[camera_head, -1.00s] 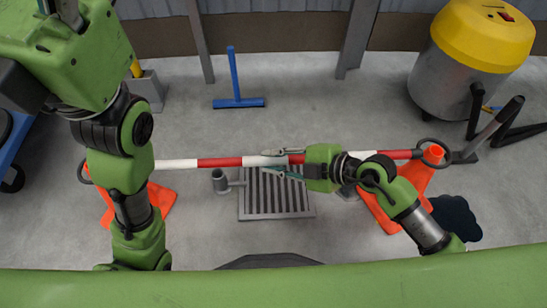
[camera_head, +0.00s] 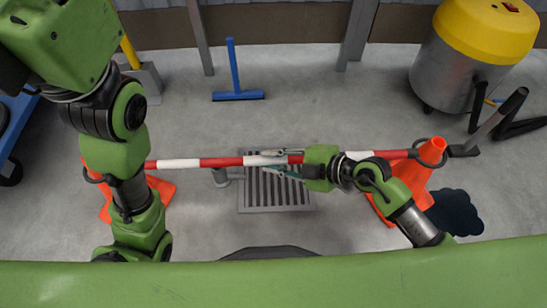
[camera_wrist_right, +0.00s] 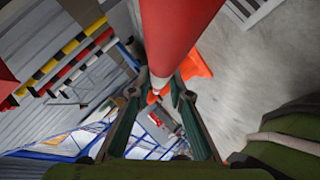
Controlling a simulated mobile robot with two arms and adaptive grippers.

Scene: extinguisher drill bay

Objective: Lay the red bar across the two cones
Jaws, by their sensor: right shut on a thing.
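The red and white bar (camera_head: 222,162) runs level across the head view, with a dark ring at each end. My right gripper (camera_head: 276,161) is shut on it near its middle; the bar also passes between the fingers in the right wrist view (camera_wrist_right: 182,40). The right orange cone (camera_head: 418,173) stands under the bar's right end, its tip showing at the ring, which looks to be around it. The left orange cone (camera_head: 163,190) is mostly hidden behind my left arm; the left ring overlaps its upper part, and their contact is unclear. My left gripper is out of view.
A floor grate (camera_head: 272,208) lies below the bar, with a grey pipe fitting beside it. A yellow-topped vacuum (camera_head: 470,60) stands back right, and a dark puddle (camera_head: 455,212) lies beside the right cone. The floor behind the bar is mostly clear.

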